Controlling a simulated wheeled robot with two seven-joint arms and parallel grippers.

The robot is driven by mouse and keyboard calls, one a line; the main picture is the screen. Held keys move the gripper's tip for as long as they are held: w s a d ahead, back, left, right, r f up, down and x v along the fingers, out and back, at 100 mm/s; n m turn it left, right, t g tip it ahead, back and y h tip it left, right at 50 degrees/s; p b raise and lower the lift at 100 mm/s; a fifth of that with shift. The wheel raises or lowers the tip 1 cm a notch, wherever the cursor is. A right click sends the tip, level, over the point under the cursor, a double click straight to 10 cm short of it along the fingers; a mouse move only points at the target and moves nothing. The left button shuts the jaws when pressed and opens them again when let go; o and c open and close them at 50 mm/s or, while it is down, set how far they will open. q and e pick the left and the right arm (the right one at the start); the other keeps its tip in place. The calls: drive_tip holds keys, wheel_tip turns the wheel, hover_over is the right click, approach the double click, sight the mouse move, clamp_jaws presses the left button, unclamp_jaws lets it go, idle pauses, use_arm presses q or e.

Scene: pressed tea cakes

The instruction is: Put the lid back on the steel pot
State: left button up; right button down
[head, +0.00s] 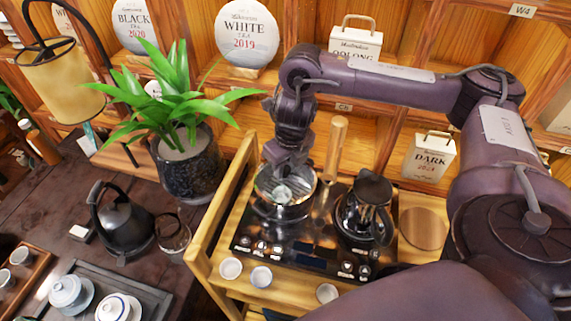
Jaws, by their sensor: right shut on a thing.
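The steel pot (284,212) sits on the left part of the black cooktop on the wooden cart. The round, shiny lid (303,187) is right over the pot and covers most of its mouth from this view. My right gripper (284,172) comes down from above and is shut on the lid near its middle. The gripper body hides part of the lid's far side. I cannot tell whether the lid's rim touches the pot's rim or hangs a little above it. My left gripper is not in view.
A dark glass kettle (363,208) stands right of the pot on the cooktop (284,255). A wooden handle (336,145) rises behind, between them. Small white cups (261,277) stand at the cart's front. A potted plant (188,165) is to the left, beyond the cart's wooden rail (203,258).

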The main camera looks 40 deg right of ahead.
idle(0.4)
drive_tip(key=c, duration=0.6)
unclamp_jaws()
drive_tip(key=shift+r+p, duration=3.5)
drive_tip(key=shift+p, duration=0.35)
drive_tip(key=shift+c, duration=0.2)
clamp_jaws()
